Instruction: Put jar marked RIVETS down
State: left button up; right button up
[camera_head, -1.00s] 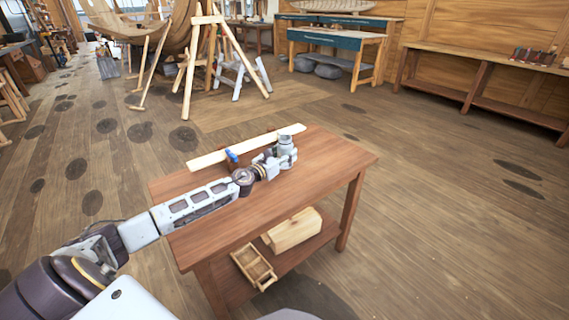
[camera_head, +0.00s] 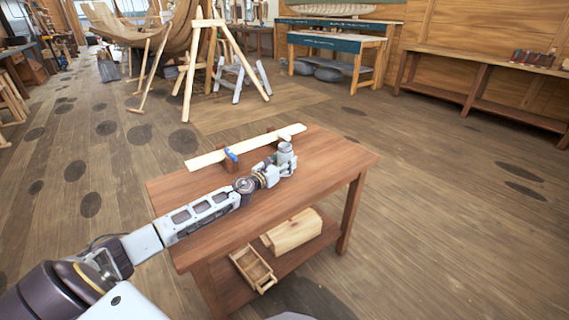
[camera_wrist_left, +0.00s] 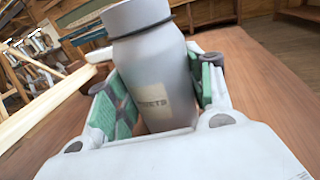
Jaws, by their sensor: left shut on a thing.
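The jar (camera_wrist_left: 155,75) is a grey, cloudy container with a dark band at its neck. Its pale label, partly readable as "…VETS", faces the left wrist camera. My left gripper (camera_wrist_left: 160,105) is shut on the jar, with green pads on both sides of it. In the head view the jar (camera_head: 285,150) stands upright in my left gripper (camera_head: 284,165) over the right part of the wooden table (camera_head: 320,180). I cannot tell whether its base touches the tabletop. My right gripper is not in view.
A pale plank (camera_head: 250,145) lies along the table's far side, with a blue clamp (camera_head: 231,154) on it. The right and near tabletop is clear. A wood block (camera_head: 292,232) and a small wooden tray (camera_head: 253,268) are on the lower shelf.

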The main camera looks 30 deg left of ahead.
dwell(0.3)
pick_arm(q)
jog(key=o, duration=1.1)
jog(key=shift+f, duration=0.1)
jog(key=shift+r, duration=0.2)
jog(key=shift+s+a, duration=0.25)
jog(key=shift+s, duration=1.75)
jog(key=shift+s+a, duration=0.25)
jog(key=shift+s, duration=1.7)
jog(key=shift+s+a, duration=0.25)
jog(key=shift+s, duration=1.75)
